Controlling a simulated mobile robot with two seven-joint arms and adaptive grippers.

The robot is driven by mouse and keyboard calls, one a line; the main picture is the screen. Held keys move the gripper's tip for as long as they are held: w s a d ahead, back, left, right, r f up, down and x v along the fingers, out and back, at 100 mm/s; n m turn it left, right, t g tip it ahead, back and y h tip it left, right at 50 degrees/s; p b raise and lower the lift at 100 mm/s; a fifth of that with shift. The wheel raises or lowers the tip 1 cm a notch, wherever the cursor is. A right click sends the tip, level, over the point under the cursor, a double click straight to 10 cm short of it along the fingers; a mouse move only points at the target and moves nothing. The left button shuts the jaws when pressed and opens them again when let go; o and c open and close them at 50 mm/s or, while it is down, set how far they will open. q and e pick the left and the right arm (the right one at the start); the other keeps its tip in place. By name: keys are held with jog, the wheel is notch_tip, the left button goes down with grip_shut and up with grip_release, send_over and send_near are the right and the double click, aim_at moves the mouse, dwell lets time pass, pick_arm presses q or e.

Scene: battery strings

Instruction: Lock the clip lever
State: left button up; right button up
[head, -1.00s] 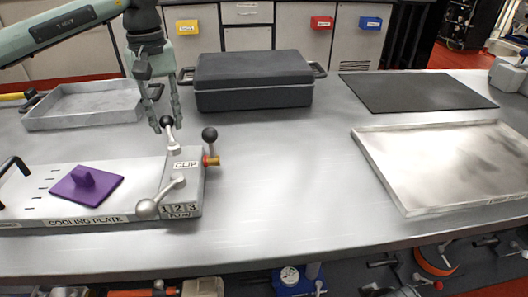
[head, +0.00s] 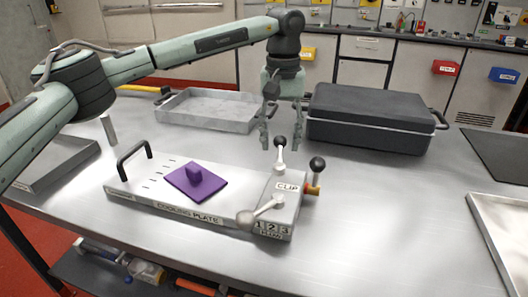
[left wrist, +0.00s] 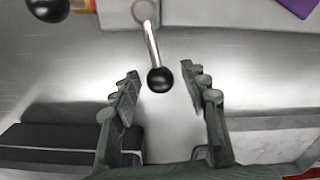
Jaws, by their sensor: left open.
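The clip block (head: 286,205) is a grey box on the right end of the cooling plate (head: 135,196). A thin lever with a black ball (head: 280,141) rises behind its CLIP label. My left gripper (head: 279,138) points down around or just behind that ball, fingers open. In the left wrist view, the lever's ball (left wrist: 160,80) lies between the two spread fingertips (left wrist: 166,88), with a gap on each side. A second black knob (head: 317,164) stands on the block's right side by a brass part. My right gripper is out of view.
A purple piece (head: 205,187) lies on the cooling plate, with a black handle (head: 134,150) at the plate's left end. A grey tray (head: 195,112) and a dark case (head: 368,125) stand behind. The bench right of the block is clear.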

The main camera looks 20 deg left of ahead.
aim_at(280, 136)
pick_arm(q)
jog(key=shift+r, duration=3.55)
